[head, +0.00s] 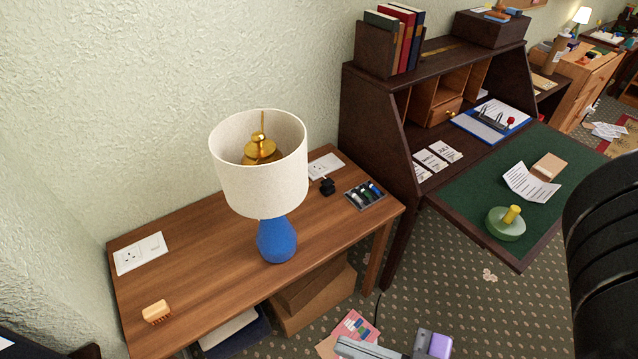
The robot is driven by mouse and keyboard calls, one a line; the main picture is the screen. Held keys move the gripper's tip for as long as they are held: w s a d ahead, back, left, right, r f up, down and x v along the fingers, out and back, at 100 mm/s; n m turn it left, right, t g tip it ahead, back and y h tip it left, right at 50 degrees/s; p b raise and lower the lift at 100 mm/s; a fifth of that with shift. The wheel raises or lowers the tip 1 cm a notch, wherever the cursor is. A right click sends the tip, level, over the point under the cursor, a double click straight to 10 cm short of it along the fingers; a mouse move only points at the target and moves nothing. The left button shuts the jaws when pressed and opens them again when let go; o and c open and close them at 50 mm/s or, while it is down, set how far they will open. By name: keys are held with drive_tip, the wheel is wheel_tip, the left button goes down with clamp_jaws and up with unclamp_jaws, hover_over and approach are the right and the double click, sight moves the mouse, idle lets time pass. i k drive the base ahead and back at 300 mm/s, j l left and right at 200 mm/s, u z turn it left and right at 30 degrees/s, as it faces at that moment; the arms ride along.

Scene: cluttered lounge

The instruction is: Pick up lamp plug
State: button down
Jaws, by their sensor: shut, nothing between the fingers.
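A small black plug (327,187) lies on the wooden side table (215,262), in front of the white socket plate (325,166) at the table's back right. It looks apart from the plate; its pins and cord cannot be made out. The lamp (277,240), with a blue base and a cream shade, stands to the left of the plug. A second white socket plate (140,253) is at the table's left end. I cannot make out my gripper in this view.
A dark tray (366,208) of small items lies right of the plug. A wooden brush (157,312) is at the front left. A dark desk (395,105) stands to the right. A grey and purple object (438,345) is cut off at the bottom edge.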

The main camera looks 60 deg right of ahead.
sight(328, 189)
drive_tip(key=z, duration=1.25)
